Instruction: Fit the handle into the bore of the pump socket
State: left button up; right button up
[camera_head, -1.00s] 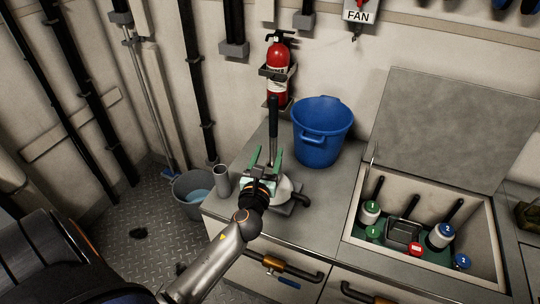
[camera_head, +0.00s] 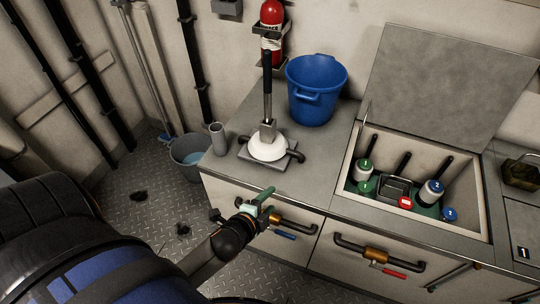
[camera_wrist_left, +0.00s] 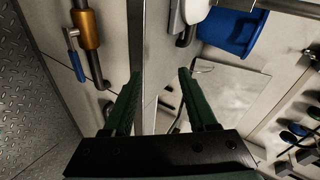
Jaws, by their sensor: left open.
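The handle (camera_head: 267,85), a long bar with a black grip and a bare metal lower end, stands upright on the pump. Its lower end meets the metal socket (camera_head: 267,131) on top of the white pump body (camera_head: 268,149); how deep it sits in the bore is hidden. The pump rests on a grey base plate on the counter. My left gripper (camera_head: 268,204) is open and empty, in front of the counter's front edge and well apart from the handle. In the left wrist view its green fingers (camera_wrist_left: 160,75) have nothing between them. My right gripper is not in view.
A blue bucket (camera_head: 315,92) stands behind the pump and a grey cylinder (camera_head: 218,138) stands to its left. Pipes with valves (camera_head: 375,255) stick out of the cabinet front, near my left gripper.

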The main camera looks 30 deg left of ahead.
pick_arm(q)
jog(key=s+d+f+n+g+h, duration=0.2)
jog(key=s+d+f+n, duration=0.3)
jog(key=s+d+n, duration=0.3)
jog(key=s+n+h, duration=0.1)
jog(key=s+n, duration=0.1)
jog(key=n, duration=0.2)
jog(key=shift+s+g, duration=0.35)
jog(key=shift+g, duration=0.05)
notch_tip(320, 180, up, 4)
jog(key=p, duration=0.4)
jog(key=shift+r, duration=0.25)
jog(key=shift+p, duration=0.3)
jog(key=shift+c, duration=0.2)
